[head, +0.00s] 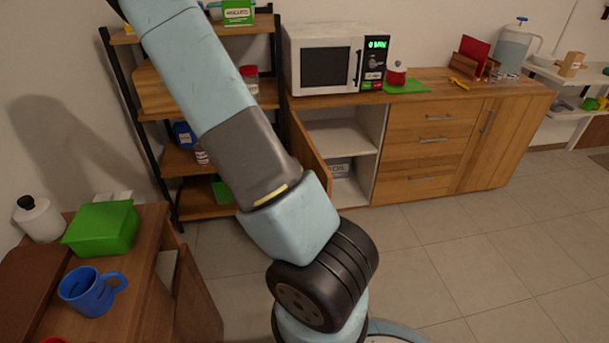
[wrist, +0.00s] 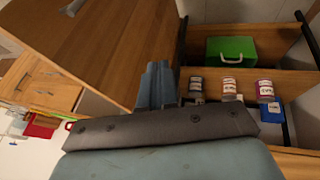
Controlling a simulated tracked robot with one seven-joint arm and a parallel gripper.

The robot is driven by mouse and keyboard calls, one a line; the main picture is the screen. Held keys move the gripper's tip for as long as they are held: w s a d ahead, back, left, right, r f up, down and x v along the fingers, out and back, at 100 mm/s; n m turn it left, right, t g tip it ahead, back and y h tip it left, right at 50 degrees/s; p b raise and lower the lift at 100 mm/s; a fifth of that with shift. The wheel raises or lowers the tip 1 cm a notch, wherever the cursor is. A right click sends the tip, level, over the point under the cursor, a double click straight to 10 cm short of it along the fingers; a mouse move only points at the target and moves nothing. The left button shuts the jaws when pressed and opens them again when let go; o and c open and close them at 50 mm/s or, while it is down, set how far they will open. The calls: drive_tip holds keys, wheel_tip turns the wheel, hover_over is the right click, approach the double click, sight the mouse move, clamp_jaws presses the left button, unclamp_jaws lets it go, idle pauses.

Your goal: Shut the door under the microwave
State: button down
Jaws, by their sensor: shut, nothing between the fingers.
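The white microwave (head: 325,58) stands on the left end of the wooden cabinet. Under it, the wooden door (head: 308,150) stands open, swung out on the left side of a white compartment (head: 340,135) with a shelf; my arm covers part of the door. In the wrist view, the door is the large wooden panel (wrist: 105,45), with a handle at its top left. My gripper (wrist: 155,82) is shut and empty, its fingers close to the panel's right part. I cannot tell whether they touch it. The gripper does not show in the head view.
A shelf rack (head: 155,105) stands left of the door; in the wrist view it holds a green case (wrist: 231,48) and several jars. A side table (head: 150,235) with a blue mug (head: 88,291) is at lower left. The floor (head: 470,250) on the right is clear.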

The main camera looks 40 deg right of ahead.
drive_tip(key=d+f+h, duration=0.2)
drive_tip(key=d+f, duration=1)
drive_tip(key=d, duration=0.3)
drive_tip(key=shift+s, duration=0.35)
drive_tip(key=shift+f, duration=0.1)
